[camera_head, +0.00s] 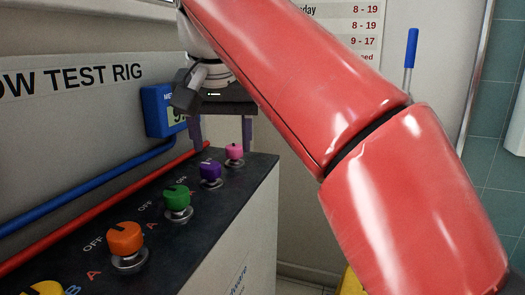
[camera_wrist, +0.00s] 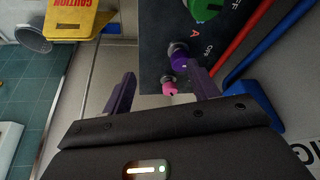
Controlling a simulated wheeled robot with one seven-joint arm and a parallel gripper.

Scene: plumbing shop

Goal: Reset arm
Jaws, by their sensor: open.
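My gripper (camera_head: 222,145) is open, with two purple fingers pointing down beyond the far end of the test rig's black panel (camera_head: 85,262). In the wrist view my gripper (camera_wrist: 161,72) has nothing between its fingers. The pink knob (camera_head: 234,151) stands nearest to it and shows in the gap between the fingers in the wrist view (camera_wrist: 169,88); I cannot tell how far apart they are. The purple knob (camera_head: 210,172), green knob (camera_head: 177,198) and orange knob (camera_head: 125,238) follow along the panel. A yellow knob (camera_head: 47,288) is cut off at the bottom edge.
A blue meter (camera_head: 160,110) is on the rig's back wall, with a blue pipe (camera_head: 90,185) and a red pipe (camera_head: 100,215) beside the panel. A yellow caution sign (camera_wrist: 75,18) stands on the floor. A blue handle (camera_head: 411,48) shows behind my red arm, which hides much of the right side.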

